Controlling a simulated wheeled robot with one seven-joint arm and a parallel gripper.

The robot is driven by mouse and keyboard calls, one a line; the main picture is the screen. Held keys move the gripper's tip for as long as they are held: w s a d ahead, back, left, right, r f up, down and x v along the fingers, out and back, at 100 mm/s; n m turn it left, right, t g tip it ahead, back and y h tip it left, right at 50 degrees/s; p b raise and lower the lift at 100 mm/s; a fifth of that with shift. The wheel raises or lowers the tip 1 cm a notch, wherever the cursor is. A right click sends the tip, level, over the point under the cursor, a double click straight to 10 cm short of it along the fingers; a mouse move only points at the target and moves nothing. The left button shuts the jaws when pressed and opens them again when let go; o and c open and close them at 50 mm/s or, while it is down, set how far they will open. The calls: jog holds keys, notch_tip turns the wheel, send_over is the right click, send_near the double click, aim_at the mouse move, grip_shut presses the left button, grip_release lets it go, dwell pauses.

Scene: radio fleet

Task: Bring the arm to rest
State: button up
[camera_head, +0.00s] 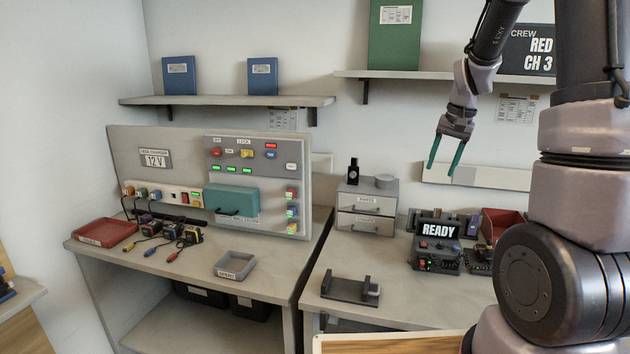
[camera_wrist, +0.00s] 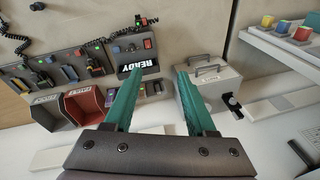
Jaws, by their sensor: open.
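My gripper (camera_head: 446,154) hangs in the air at the upper right of the head view, in front of the back wall and above the right-hand workbench (camera_head: 395,310). Its two teal fingers point down and stand apart, with nothing between them. In the wrist view my gripper (camera_wrist: 160,92) also shows its fingers spread and empty. My arm comes down from the top and fills the right side of the head view, hiding part of the bench. A black device with a READY screen (camera_head: 439,230) stands on the bench below the gripper; its screen also shows in the wrist view (camera_wrist: 137,66).
A small grey drawer unit (camera_head: 366,222) and a dark cradle (camera_head: 350,289) stand on the right bench. A shelf (camera_head: 400,75) and CREW sign (camera_head: 528,50) are near the arm. The left bench holds a red tray (camera_head: 105,232), a grey tray (camera_head: 235,265) and a charger panel (camera_head: 257,165).

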jog(key=s+a+r+t, duration=0.2)
jog(key=s+a+r, duration=0.2)
jog(key=s+r, duration=0.3)
jog(key=s+a+r+n+t, duration=0.1)
jog(key=s+a+r, duration=0.4)
jog(key=s, duration=1.1)
notch_tip(320, 180, up, 3)
jog(key=shift+a+r+n+t+y, duration=0.2)
jog(key=shift+n+t+y, duration=0.15)
jog(key=shift+t, duration=0.55)
